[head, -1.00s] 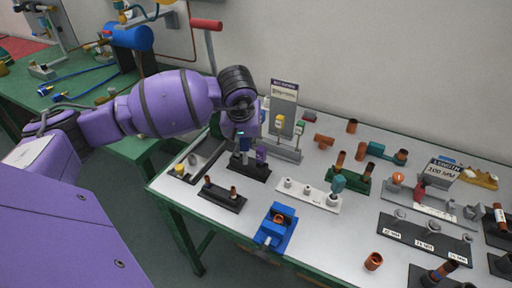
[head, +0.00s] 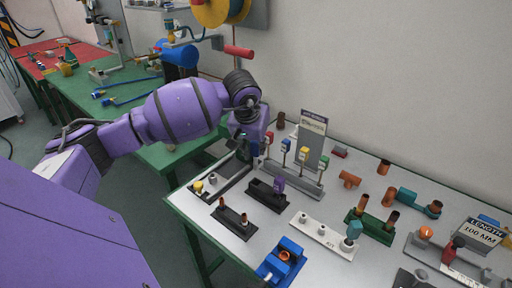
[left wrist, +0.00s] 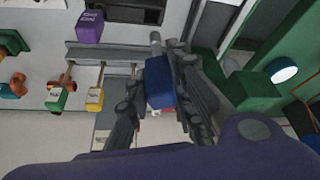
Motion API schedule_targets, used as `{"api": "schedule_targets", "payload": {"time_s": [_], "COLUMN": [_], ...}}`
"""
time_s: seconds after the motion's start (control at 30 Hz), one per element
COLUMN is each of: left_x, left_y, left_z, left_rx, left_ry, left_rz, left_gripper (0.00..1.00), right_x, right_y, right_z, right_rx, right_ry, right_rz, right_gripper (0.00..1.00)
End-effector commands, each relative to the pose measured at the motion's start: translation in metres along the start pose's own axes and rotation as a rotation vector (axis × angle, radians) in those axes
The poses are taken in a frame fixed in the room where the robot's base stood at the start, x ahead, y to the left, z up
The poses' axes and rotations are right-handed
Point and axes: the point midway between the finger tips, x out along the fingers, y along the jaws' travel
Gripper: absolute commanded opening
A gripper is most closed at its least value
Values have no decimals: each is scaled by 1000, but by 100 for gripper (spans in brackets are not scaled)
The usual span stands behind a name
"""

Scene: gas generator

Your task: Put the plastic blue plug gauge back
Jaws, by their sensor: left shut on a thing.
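My left gripper (head: 246,146) is shut on the blue plug gauge (left wrist: 158,82), whose blue body shows between the fingers in the left wrist view. A grey peg stands out of its end. In the head view the gripper is over the table's far left corner, left of the grey gauge rack (head: 292,180), and largely hides the held gauge. The rack carries small coloured gauges, among them a yellow one (head: 303,153) and a green one (head: 320,161). My right gripper is out of view.
A dark tray (head: 234,178) with a yellow-topped piece lies at the table's left edge. A sign (head: 313,122) rises behind the rack.

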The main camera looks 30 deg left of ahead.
Motion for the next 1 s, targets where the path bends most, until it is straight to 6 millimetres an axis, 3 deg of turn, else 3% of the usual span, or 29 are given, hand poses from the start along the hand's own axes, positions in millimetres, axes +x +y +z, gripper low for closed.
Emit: {"api": "schedule_targets", "payload": {"time_s": [0.2,0.7,1.0], "left_x": [0,41,41], "left_y": [0,0,0], "left_z": [0,18,17], "left_rx": [1,1,0], "left_ry": [3,-2,3], "left_rz": [-2,-1,1], "left_gripper": [0,0,0], "right_x": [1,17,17], "right_y": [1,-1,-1], "right_z": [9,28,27], "right_rx": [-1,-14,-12], "right_ry": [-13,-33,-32], "right_rz": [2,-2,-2], "right_gripper": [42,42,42]}}
